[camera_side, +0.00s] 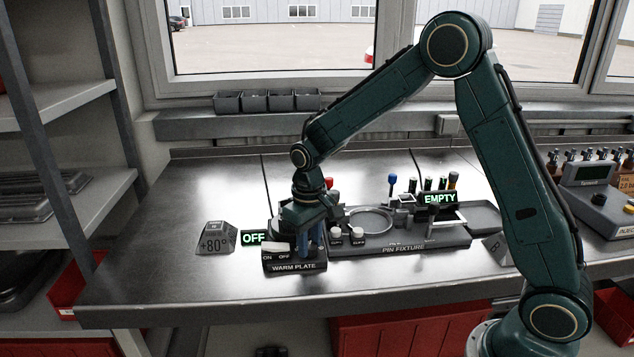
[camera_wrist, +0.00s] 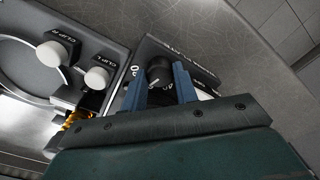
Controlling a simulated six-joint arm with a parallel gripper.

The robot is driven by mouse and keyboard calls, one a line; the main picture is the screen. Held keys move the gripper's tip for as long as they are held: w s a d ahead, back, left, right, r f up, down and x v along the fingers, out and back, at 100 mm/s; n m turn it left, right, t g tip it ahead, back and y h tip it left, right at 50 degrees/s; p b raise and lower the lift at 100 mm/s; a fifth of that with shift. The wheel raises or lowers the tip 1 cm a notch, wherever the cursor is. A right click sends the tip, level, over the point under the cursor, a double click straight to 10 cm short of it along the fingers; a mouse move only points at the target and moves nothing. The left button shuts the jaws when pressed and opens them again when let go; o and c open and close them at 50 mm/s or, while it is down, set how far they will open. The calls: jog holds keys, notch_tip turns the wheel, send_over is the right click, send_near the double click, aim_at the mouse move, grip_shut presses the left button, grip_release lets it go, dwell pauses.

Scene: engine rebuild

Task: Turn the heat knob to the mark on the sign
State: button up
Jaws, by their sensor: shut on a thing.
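The sign (camera_side: 214,239) stands at the left of the bench and reads +80°. The warm plate unit (camera_side: 293,267) sits right of it, with a white ON/OFF switch (camera_side: 276,250) and a green-lit display (camera_side: 252,239) reading OFF. My gripper (camera_side: 311,240) points down over the right part of the warm plate. In the wrist view my gripper (camera_wrist: 160,82) has its two blue fingers on either side of the black heat knob (camera_wrist: 159,72), shut on it. White marks show on the knob, too small to read. In the side view the fingers hide the knob.
The pin fixture (camera_side: 400,246) lies just right of the warm plate, with white clip knobs (camera_side: 357,235) close to my gripper. A green display (camera_side: 440,198) reads EMPTY. The bench left of the sign is clear.

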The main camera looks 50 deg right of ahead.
aim_at(310, 245)
jog(key=m, duration=0.6)
jog(key=shift+m, duration=0.3)
dwell(0.4)
jog(key=o, duration=1)
jog(key=shift+r, duration=0.1)
notch_tip(310, 245, up, 14)
jog(key=shift+f, duration=0.15)
